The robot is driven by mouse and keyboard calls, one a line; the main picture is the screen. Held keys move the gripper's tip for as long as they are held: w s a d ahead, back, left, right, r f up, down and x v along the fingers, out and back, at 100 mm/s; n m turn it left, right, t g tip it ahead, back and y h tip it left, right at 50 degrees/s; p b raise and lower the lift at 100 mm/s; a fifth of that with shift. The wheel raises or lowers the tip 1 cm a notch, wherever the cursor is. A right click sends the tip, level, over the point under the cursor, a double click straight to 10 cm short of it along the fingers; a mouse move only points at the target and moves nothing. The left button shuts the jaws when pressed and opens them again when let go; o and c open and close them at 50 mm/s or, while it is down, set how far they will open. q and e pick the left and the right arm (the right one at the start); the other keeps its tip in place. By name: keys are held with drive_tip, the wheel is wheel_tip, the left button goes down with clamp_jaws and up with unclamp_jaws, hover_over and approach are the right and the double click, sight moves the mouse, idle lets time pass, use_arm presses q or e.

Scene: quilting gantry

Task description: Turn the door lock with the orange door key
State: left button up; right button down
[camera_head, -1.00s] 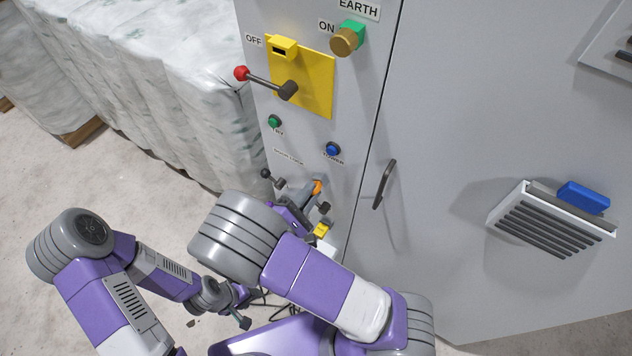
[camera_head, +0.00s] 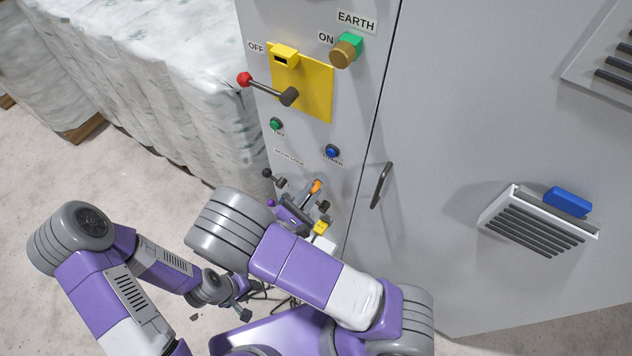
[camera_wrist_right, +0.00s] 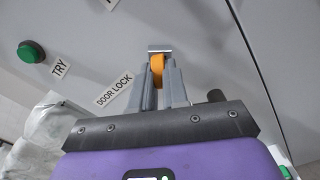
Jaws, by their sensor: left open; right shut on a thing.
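The orange door key (camera_wrist_right: 157,64) is between the fingertips of my right gripper (camera_wrist_right: 158,82) in the right wrist view. Its far end meets a small silver lock piece (camera_wrist_right: 159,48) on the grey cabinet face; how deep it sits is hidden. In the head view the orange key (camera_head: 316,186) shows low on the cabinet, at my right gripper (camera_head: 308,194). A DOOR LOCK label (camera_wrist_right: 114,89) is left of the key in the wrist view. My left gripper (camera_head: 243,308) is open, low near the floor, away from the cabinet.
The cabinet carries a red-knobbed lever (camera_head: 268,87) on a yellow plate, a green button (camera_head: 277,124), a blue button (camera_head: 331,151) and a brass EARTH knob (camera_head: 345,51). A door handle (camera_head: 381,185) is right of the lock. Wrapped bales (camera_head: 150,90) stand left.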

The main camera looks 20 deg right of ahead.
drive_tip(key=shift+n, duration=0.3)
drive_tip(key=shift+n+p, duration=1.45)
drive_tip(key=shift+n, duration=0.45)
drive_tip(key=shift+r+n+p, duration=0.15)
drive_tip(key=shift+n+p, duration=0.75)
drive_tip(key=shift+n, duration=0.2)
drive_tip(key=c, duration=1.6)
unclamp_jaws()
drive_tip(key=shift+n, duration=0.3)
drive_tip(key=o, duration=0.5)
